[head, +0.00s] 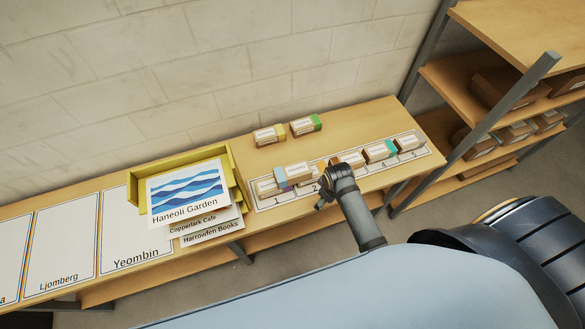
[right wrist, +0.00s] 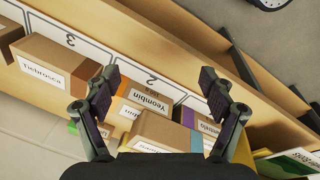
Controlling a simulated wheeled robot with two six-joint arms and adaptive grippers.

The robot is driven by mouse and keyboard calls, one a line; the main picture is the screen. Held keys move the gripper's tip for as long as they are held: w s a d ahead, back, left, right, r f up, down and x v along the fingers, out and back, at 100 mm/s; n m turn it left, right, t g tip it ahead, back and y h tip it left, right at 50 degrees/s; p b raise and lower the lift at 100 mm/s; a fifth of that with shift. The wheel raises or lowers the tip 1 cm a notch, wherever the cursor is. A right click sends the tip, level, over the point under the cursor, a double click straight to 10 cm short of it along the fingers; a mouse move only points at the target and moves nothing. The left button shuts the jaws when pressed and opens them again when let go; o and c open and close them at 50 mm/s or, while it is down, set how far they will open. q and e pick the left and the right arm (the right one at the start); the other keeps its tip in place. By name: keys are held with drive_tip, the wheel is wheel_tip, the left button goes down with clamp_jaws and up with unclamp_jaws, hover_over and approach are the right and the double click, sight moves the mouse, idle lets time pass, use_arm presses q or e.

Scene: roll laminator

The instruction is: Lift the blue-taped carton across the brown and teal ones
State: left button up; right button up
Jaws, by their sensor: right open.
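The blue-taped carton (head: 297,171) is behind places 1 and 2 of the numbered strip. In the right wrist view the blue-taped carton (right wrist: 158,129) shows its blue band at the right end; I cannot tell whether it rests on its neighbours. The brown-taped carton (head: 349,159) stands in the row at place 3 and shows in the wrist view (right wrist: 45,67). The teal-taped carton (head: 377,151) is to its right. My right gripper (head: 321,203) is open and empty, above the orange-taped carton (right wrist: 147,95) and blue-taped carton. My left gripper is out of view.
A purple-taped carton (head: 266,188) is at place 1, another carton (head: 408,143) at the right end. Yellow-taped (head: 268,135) and green-taped (head: 305,125) cartons stand near the wall. A yellow tray (head: 233,166) with signs is left. Shelving (head: 478,69) stands right.

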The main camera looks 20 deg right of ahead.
drive_tip(key=w+a+r+n+p, duration=0.1)
drive_tip(key=w+r+n+p, duration=0.15)
drive_tip(key=r, duration=0.75)
drive_tip(key=n+g, duration=0.2)
drive_tip(key=n, duration=0.7)
approach(293, 170)
drive_tip(key=shift+s+d+y+b, duration=0.25)
drive_tip(key=shift+d+y+b, duration=0.15)
drive_tip(key=shift+b, duration=0.05)
drive_tip(key=shift+n, duration=0.45)
drive_tip(key=shift+w+a+f, duration=0.1)
drive_tip(key=shift+f, duration=1.25)
drive_tip(key=shift+w+a+f, duration=0.1)
drive_tip(key=shift+f, duration=1.3)
wheel_tip(293, 170, down, 5)
drive_tip(key=b, duration=0.3)
drive_tip(key=shift+d+f+b, duration=0.1)
drive_tip(key=shift+b, duration=0.3)
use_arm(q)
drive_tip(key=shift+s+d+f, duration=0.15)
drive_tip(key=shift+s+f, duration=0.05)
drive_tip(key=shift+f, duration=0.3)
